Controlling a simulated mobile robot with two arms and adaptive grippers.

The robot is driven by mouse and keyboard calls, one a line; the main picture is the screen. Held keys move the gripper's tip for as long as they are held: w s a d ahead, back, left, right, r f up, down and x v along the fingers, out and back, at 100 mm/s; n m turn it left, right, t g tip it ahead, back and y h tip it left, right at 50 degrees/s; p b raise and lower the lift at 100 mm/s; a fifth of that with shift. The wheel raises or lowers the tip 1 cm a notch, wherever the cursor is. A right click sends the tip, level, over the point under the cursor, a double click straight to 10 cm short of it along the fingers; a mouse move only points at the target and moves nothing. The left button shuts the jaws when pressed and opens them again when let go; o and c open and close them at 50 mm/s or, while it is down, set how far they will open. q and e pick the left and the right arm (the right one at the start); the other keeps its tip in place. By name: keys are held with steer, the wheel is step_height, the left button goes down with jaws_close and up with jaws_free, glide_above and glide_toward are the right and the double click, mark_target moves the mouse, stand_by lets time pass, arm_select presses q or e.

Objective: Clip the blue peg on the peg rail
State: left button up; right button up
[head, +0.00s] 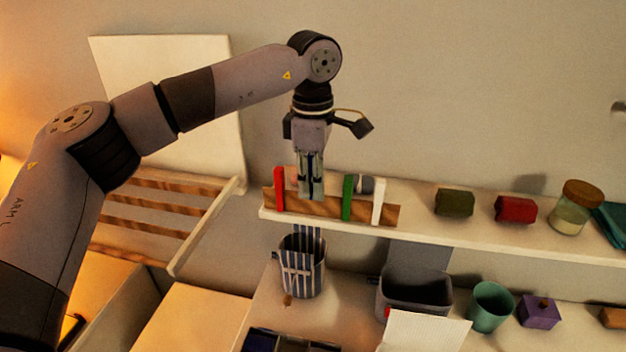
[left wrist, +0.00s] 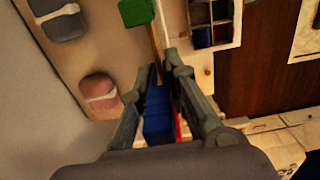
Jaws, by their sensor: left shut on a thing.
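The wooden peg rail (head: 330,207) runs along the front edge of the shelf. A red peg (head: 279,190), a green peg (head: 348,197) and a white peg (head: 378,202) stand on it. My left gripper (head: 312,196) points down at the rail between the red and green pegs. It is shut on the blue peg (left wrist: 157,113), which shows between the fingers in the left wrist view. The green peg (left wrist: 137,12) and the rail (left wrist: 157,45) also show there. In the head view the fingers hide the blue peg. I cannot tell whether it touches the rail. My right gripper is out of view.
The shelf (head: 415,220) also holds a dark green bundle (head: 454,203), a red bundle (head: 515,210) and a jar (head: 575,208). A grey roll (left wrist: 58,18) and a pink roll (left wrist: 98,95) lie just behind the rail. A striped basket (head: 303,267) stands below.

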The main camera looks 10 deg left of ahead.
mark_target(313, 215)
arm_select(q)
steer(key=shift+f+b, duration=0.35)
steer(key=shift+f, duration=0.25)
steer(key=shift+f+b, duration=0.9)
steer(key=shift+f, duration=0.5)
steer(key=o, duration=0.8)
step_height(313, 215, up, 12)
steer(key=shift+r, duration=0.1)
